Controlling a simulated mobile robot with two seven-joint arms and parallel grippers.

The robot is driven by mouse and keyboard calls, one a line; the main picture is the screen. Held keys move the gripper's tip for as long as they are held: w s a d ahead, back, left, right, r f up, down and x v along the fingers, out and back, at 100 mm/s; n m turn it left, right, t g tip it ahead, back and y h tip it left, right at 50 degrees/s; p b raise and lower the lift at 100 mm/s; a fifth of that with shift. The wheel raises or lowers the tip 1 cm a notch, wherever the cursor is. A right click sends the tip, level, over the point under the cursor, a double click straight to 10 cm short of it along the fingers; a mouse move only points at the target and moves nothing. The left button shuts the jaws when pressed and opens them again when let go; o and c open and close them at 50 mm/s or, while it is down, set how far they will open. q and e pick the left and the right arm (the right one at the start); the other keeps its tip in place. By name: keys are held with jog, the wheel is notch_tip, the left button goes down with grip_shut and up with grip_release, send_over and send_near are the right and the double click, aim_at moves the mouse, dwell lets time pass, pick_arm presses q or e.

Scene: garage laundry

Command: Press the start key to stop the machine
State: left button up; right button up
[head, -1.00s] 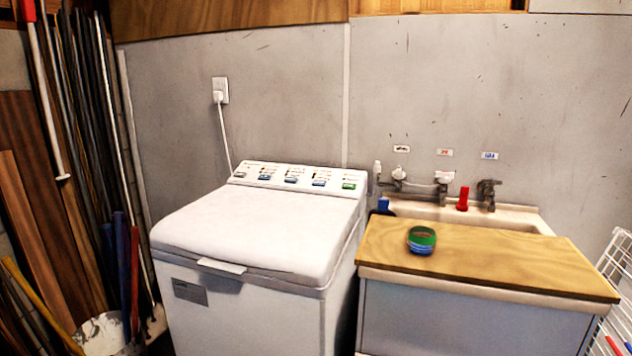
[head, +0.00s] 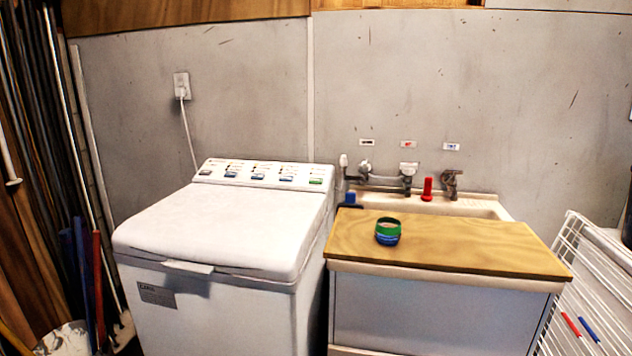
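The white top-loading washing machine (head: 215,232) stands left of centre with its lid shut. Its control panel (head: 262,174) runs along the back of the top, with several small keys. A green key (head: 316,181) is at the panel's right end, and the others look blue or dark. The key labels are too small to read, so I cannot tell which is the start key. Neither of my grippers is in the head view.
A sink (head: 470,206) with a wooden board (head: 460,245) across its front stands right of the machine. A green and blue tin (head: 388,231) sits on the board. Poles and planks lean at the left. A white rack (head: 585,290) stands at the right.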

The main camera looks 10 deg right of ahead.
grip_shut()
dwell(1.4)
